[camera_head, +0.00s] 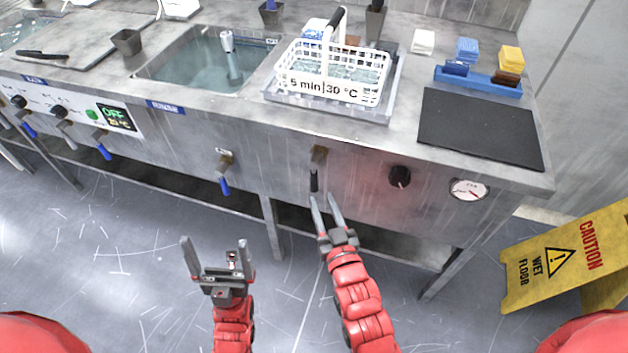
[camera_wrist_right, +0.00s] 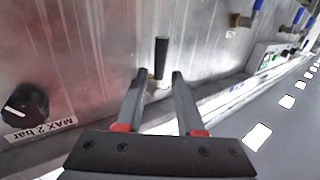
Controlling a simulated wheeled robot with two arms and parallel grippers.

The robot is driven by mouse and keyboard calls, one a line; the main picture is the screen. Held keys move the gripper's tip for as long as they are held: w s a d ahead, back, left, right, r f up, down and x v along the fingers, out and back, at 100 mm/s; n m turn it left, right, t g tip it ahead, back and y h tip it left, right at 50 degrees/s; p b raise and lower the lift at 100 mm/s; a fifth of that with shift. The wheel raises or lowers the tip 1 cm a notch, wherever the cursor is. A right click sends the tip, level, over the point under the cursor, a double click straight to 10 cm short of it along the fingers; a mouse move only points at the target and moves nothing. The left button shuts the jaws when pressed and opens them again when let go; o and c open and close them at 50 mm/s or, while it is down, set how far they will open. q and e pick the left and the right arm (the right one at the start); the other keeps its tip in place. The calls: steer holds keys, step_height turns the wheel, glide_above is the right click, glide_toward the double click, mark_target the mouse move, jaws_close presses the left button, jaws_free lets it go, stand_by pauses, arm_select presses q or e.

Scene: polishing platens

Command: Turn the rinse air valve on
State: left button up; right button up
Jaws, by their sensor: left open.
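A valve with a black handle (camera_head: 314,183) and a brass body (camera_head: 318,155) is on the front panel of the steel bench, below the white basket. The handle hangs straight down. My right gripper (camera_head: 323,195) is open, with its fingertips at the lower end of this handle. In the right wrist view the black handle (camera_wrist_right: 161,58) stands in line with the gap between the open fingers (camera_wrist_right: 159,75); whether they touch it I cannot tell. My left gripper (camera_head: 215,242) is open and empty, lower left, away from the bench front.
A black knob (camera_head: 400,176) and a pressure gauge (camera_head: 468,189) are right of the valve. A blue-handled valve (camera_head: 224,172) is to its left. A yellow caution sign (camera_head: 567,257) stands at right. The floor (camera_head: 130,270) before the bench is clear.

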mark_target(315, 184)
steer(key=x, duration=0.7)
steer(key=shift+w, duration=0.35)
steer(key=shift+a, duration=0.1)
jaws_close()
steer(key=shift+f, duration=0.1)
stand_by(0.9)
